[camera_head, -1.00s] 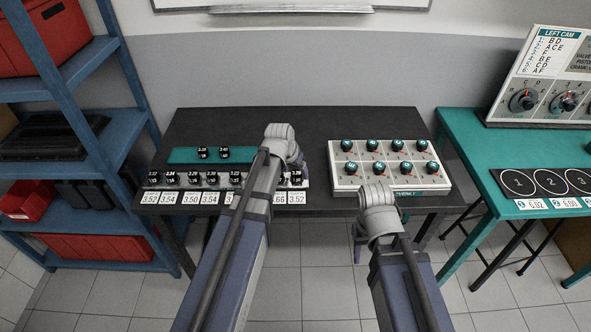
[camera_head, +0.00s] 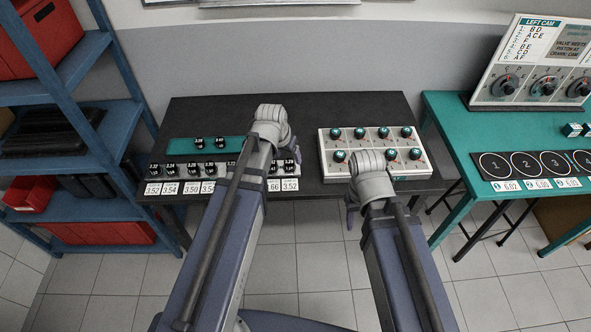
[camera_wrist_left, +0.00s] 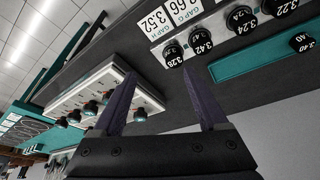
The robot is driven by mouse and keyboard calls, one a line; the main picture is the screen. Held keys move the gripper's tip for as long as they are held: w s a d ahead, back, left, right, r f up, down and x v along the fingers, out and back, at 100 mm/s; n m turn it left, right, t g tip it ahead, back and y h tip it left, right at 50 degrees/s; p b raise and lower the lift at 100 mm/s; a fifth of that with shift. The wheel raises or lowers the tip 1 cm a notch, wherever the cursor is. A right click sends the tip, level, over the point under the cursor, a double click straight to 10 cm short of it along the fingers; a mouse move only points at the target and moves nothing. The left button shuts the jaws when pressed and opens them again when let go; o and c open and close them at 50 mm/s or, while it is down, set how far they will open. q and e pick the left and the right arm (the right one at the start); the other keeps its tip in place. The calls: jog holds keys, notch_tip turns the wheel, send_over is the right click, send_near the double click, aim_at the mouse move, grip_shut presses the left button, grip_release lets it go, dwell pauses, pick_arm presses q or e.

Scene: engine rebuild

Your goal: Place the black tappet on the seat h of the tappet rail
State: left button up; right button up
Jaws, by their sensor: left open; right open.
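The tappet rail (camera_head: 212,180) lies along the front left of the black table, with black numbered tappets and white gap labels. A black tappet (camera_wrist_left: 172,56) stands at the rail's end behind the 3.52 label. Two black tappets, one at the left (camera_head: 199,143) and one at the right (camera_head: 220,143), stand on the teal tray behind the rail. My left gripper (camera_wrist_left: 165,88) is open and empty, apart from the tappets, near the rail's right end; its arm hides part of the rail in the head view. My right gripper (camera_head: 350,213) is open by the table's front edge, partly hidden by its wrist.
A white box (camera_head: 328,160) with several teal-topped knobs stands right of the rail. A teal table (camera_head: 440,125) with numbered circles and a dial panel stands at the right. Blue shelves (camera_head: 95,110) with red bins stand at the left. The back of the black table is clear.

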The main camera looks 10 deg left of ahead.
pick_arm(q)
jog(key=s+d+g+y, duration=0.1)
jog(key=s+d+g, duration=0.1)
jog(key=s+d, duration=0.4)
jog(key=s+d+f+m+g+y, duration=0.1)
jog(key=s+d+g, duration=0.1)
jog(key=s+d, duration=0.4)
jog(key=s, duration=0.5)
jog(key=shift+f, duration=0.1)
jog(key=shift+f+b, duration=0.55)
jog(key=shift+b, duration=0.05)
